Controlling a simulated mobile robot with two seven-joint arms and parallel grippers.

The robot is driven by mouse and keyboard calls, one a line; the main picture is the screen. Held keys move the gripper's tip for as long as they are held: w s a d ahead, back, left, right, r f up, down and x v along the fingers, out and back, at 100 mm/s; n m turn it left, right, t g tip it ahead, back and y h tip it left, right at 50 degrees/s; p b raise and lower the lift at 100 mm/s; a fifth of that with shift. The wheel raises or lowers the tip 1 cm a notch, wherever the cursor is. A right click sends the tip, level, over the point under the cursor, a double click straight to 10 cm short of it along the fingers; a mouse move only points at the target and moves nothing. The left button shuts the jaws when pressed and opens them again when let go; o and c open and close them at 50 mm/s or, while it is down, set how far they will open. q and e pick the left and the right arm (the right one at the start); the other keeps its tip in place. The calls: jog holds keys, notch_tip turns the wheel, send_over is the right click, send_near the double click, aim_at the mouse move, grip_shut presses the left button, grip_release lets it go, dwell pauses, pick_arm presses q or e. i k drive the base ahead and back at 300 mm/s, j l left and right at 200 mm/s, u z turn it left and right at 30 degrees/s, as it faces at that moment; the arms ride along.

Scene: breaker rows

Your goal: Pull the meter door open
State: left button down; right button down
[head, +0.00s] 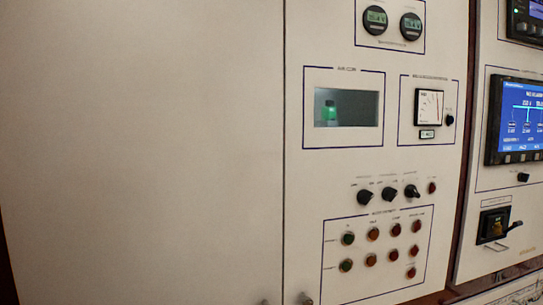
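The cabinet front has a large blank cream door (140,150) on the left. A vertical seam separates it from a cream panel (325,195) that carries round meters (375,20), an analog meter (429,107) and a dark window (346,108) with a green light behind it. Both fronts look flush and closed. Which of them is the meter door, I cannot tell. Two small rounded shapes at the bottom edge, one on each side of the seam, are cut off; I cannot tell what they are. Neither of my grippers can be made out.
Rotary knobs (365,197) and rows of red, amber and green buttons (372,234) stick out from the panel. Another cabinet on the right has a blue screen (519,122) and a black switch with a handle (494,225). A dark gap runs between the cabinets.

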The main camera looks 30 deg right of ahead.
aim_at(413, 53)
jog(key=z, duration=1.6)
